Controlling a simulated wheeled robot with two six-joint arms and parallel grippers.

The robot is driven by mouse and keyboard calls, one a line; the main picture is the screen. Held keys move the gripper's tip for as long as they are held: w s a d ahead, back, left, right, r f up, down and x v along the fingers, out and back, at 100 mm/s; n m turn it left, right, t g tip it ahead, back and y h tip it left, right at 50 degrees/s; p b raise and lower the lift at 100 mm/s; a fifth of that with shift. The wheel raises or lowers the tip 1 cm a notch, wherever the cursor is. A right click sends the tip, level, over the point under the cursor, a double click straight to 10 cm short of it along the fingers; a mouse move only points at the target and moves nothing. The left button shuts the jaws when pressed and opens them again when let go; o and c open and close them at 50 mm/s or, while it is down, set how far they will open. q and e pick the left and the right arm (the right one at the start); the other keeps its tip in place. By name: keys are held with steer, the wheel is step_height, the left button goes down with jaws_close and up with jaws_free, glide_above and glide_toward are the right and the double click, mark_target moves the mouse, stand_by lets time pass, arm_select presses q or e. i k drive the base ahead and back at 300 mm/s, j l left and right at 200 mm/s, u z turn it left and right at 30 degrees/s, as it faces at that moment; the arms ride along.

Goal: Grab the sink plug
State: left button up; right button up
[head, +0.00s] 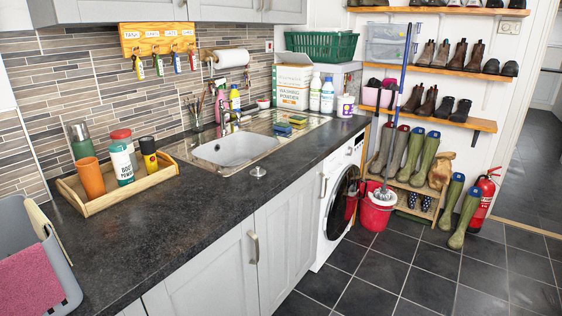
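The sink plug (258,172) is a small round silvery piece with a raised knob. It sits on the dark worktop (215,220), just in front of the sink's near edge. The sink (238,149) is a light basin set in a steel surround, with a tap behind it. Neither of my grippers shows in the head view.
A wooden tray (112,204) with several bottles and cups stands left of the plug. A grey tub (68,274) with a pink cloth is at the lower left. Sponges (284,129) lie on the drainer. The worktop around the plug is clear.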

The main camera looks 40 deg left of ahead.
mark_target(255, 173)
steer(key=i+u, duration=0.1)
steer(key=i, duration=0.45)
steer(key=i+l+u, duration=0.1)
steer(key=i, duration=0.45)
steer(key=i+l+u, duration=0.1)
steer(key=i, duration=0.5)
steer(key=i+u, duration=0.3)
steer(key=u, duration=0.15)
steer(key=i+l+u, duration=0.15)
steer(key=i+u, duration=0.15)
steer(key=u, duration=0.15)
steer(key=i+l+u, duration=0.25)
steer(key=u, duration=0.2)
steer(key=i+l+u, duration=0.3)
steer(key=u, duration=0.2)
